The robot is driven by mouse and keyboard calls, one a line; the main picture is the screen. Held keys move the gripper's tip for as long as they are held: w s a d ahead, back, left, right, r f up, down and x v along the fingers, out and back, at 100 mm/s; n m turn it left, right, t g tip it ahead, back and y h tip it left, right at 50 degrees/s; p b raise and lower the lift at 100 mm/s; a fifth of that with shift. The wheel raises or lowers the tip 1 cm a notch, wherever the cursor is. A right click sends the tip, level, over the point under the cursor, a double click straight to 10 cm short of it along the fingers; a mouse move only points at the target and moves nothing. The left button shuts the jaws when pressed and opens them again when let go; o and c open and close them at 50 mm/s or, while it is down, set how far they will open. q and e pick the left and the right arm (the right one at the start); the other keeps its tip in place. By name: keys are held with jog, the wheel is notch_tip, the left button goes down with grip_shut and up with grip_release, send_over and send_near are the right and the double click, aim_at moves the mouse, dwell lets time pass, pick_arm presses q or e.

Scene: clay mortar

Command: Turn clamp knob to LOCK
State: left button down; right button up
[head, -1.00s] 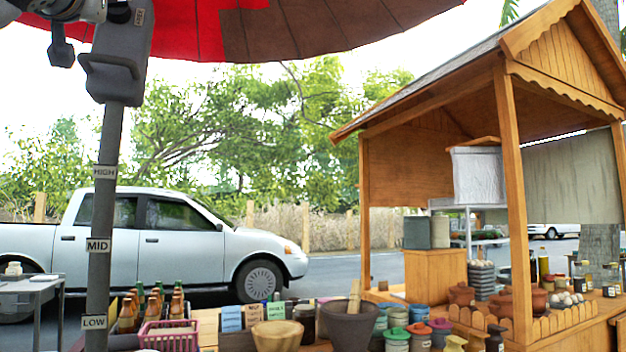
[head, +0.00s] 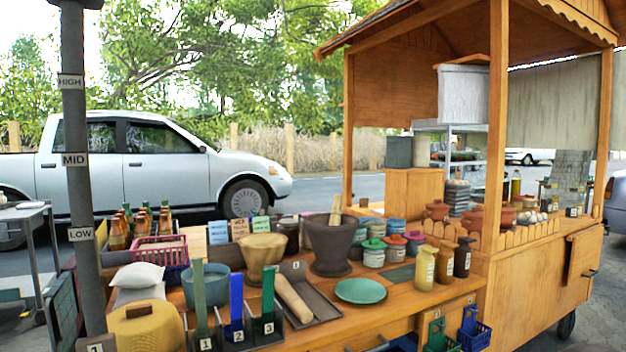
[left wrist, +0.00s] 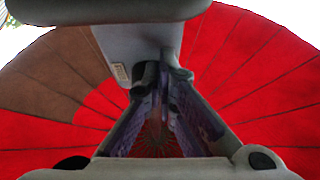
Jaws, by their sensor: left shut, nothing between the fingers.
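The grey pole (head: 76,140) stands at the left of the head view, with labels HIGH, MID and LOW. Only the bottom edge of the grey clamp (head: 84,3) shows at the top of that view. Its knob is out of the head view. In the left wrist view my left gripper (left wrist: 160,78) points up under the red and brown umbrella (left wrist: 255,85). Its fingers are shut with nothing between them. A pale grey block with a small label, apparently the clamp (left wrist: 128,45), is just beyond the fingertips. I cannot tell whether they touch it. My right gripper is not in view.
A wooden cart counter (head: 425,296) holds a stone mortar (head: 332,245), bowls, jars, bottles and numbered holders. A pink basket (head: 160,250) sits near the pole. A small grey table (head: 25,215) is at the left edge. A white pickup (head: 165,170) stands behind.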

pick_arm(q)
jog(key=shift+r, duration=0.15)
jog(key=shift+w+d, duration=0.1)
jog(key=shift+d, duration=0.15)
jog(key=shift+w+d, duration=0.2)
jog(key=shift+d, duration=0.45)
jog(key=shift+w+d, duration=0.3)
jog(key=shift+w, duration=0.05)
